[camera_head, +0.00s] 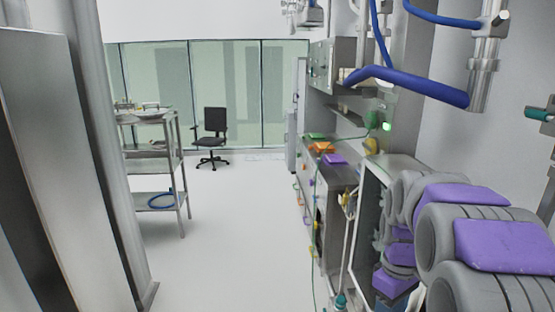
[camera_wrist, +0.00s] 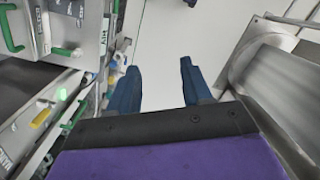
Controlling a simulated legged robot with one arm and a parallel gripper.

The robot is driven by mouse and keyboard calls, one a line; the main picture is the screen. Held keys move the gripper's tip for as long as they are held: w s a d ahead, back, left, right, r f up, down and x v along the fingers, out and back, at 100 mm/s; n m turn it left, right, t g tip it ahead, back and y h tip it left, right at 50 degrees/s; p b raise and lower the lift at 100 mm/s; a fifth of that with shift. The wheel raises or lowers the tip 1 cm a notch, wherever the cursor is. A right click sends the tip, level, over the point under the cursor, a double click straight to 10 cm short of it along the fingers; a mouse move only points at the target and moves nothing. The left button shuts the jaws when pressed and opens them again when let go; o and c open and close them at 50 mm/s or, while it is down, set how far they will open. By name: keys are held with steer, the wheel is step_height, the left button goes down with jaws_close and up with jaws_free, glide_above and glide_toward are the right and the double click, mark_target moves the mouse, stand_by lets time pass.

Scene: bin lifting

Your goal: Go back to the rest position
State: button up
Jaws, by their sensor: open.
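My gripper (camera_wrist: 158,80) shows in the wrist view with its two dark blue fingers well apart. Nothing is between the fingers; pale floor (camera_wrist: 155,45) shows behind them. A panelled unit with green handles (camera_wrist: 60,50) is to the left of the fingers, and a rounded steel piece (camera_wrist: 285,90) is to their right. In the head view my grey and purple arm (camera_head: 480,215) fills the lower right, beside the wall. My fingers cannot be made out there. No bin can be clearly made out in either view.
In the head view, a steel shelf trolley (camera_head: 150,155) stands at left behind a large metal column (camera_head: 100,150). An office chair (camera_head: 211,135) stands near the glass wall (camera_head: 235,90). A steel workbench (camera_head: 335,172) lines the right. Blue hoses (camera_head: 420,86) hang overhead. The middle floor is clear.

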steer(key=s+a+f+m, duration=0.2)
steer(key=s+a, duration=0.1)
steer(key=s, duration=0.5)
steer(key=s+a+f+m+b, duration=0.1)
steer(key=s+a+f+m, duration=0.1)
steer(key=s, duration=0.7)
steer(key=s+a+f+m+b, duration=0.1)
steer(key=s+a+f+m, duration=0.1)
steer(key=s, duration=0.7)
steer(key=shift+s+a+f+m+g, duration=0.15)
steer(key=shift+a+f+m+g, duration=0.15)
steer(key=shift+a+f, duration=0.6)
